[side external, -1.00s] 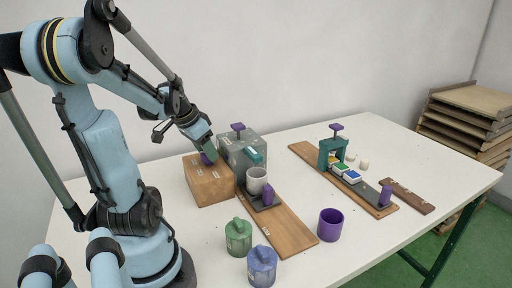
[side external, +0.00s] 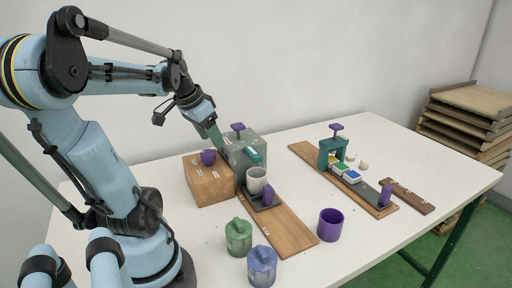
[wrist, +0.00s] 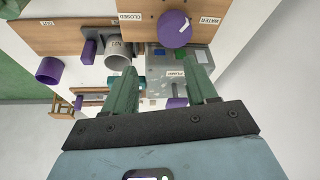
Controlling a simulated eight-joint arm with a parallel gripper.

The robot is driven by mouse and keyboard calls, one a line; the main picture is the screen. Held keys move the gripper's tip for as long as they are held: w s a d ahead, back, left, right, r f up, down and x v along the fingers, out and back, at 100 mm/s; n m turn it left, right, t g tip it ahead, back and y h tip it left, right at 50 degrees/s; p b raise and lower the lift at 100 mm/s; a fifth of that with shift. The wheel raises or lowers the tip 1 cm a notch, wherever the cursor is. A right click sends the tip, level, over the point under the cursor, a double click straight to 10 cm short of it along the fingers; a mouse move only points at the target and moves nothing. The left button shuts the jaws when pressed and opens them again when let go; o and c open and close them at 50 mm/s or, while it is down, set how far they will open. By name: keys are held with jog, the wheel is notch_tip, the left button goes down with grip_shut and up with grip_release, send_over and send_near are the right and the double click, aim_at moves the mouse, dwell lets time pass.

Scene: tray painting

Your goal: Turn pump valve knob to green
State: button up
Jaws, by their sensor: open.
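A purple knob (side external: 208,156) sits on top of a wooden box (side external: 208,188) at the back left of the table. In the wrist view, the knob (wrist: 174,29) has a white mark on its upper right, toward the label reading WATER (wrist: 209,21). A label reading CLOSED (wrist: 130,16) is on the left; any other labels are hard to read. My gripper (side external: 217,145) is open and empty, above and just right of the knob, apart from it. In the wrist view, my gripper's green fingers (wrist: 162,70) are spread below the knob.
A grey box (side external: 242,147) labelled PUMP, with a purple-topped handle (side external: 238,126), stands right beside the wooden box. A grey cup (side external: 257,180) stands in front. Green (side external: 238,236) and blue (side external: 262,264) canisters and a purple cup (side external: 330,224) stand nearer.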

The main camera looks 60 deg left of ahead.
jog(key=w+d+r, duration=0.3)
jog(key=d+r, duration=0.2)
jog(key=d, duration=0.3)
jog(key=shift+w+d+r, duration=0.25)
jog(key=shift+d+r, duration=0.05)
jog(key=w+d+f+m+t, duration=0.1)
jog(key=w+d+f, duration=0.1)
jog(key=d+f, duration=0.2)
jog(key=w+d+f+m+t+h, duration=0.1)
jog(key=d+f, duration=0.3)
jog(key=d, duration=0.7)
jog(key=shift+w+d+m+t, duration=0.3)
jog(key=shift+w+m+t, duration=0.2)
jog(key=shift+w, duration=0.35)
